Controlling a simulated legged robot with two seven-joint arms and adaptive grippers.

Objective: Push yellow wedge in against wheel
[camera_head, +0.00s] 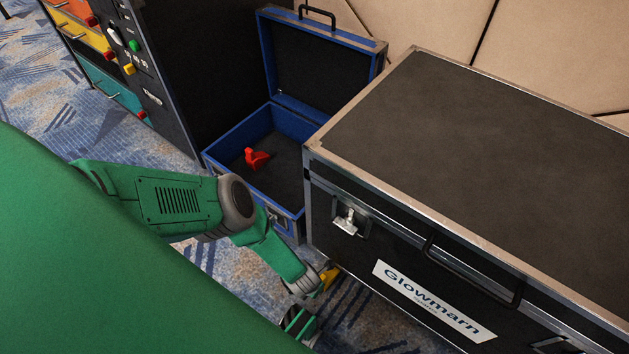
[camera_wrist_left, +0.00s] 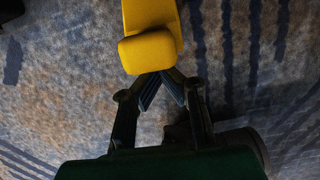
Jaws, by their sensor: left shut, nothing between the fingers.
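The yellow wedge (camera_head: 328,279) lies on the carpet close to the lower front-left corner of the large black case, partly hidden by my left arm. In the left wrist view the wedge (camera_wrist_left: 150,40) fills the top middle, its thick end toward me. My left gripper (camera_wrist_left: 163,74) is shut and empty, its fingertips right at the wedge's near end; whether they touch it I cannot tell. In the head view the fingers are mostly hidden behind my arm and body. I cannot make out the wheel for certain. My right gripper is in neither view.
The large black case (camera_head: 430,140), labelled Glowmarn (camera_head: 432,300), stands right of my left arm. An open blue case (camera_head: 235,150) holding a red object (camera_head: 257,159) stands behind it. A dark cabinet (camera_head: 180,60) is at the back left. Patterned carpet (camera_head: 45,80) is clear at the far left.

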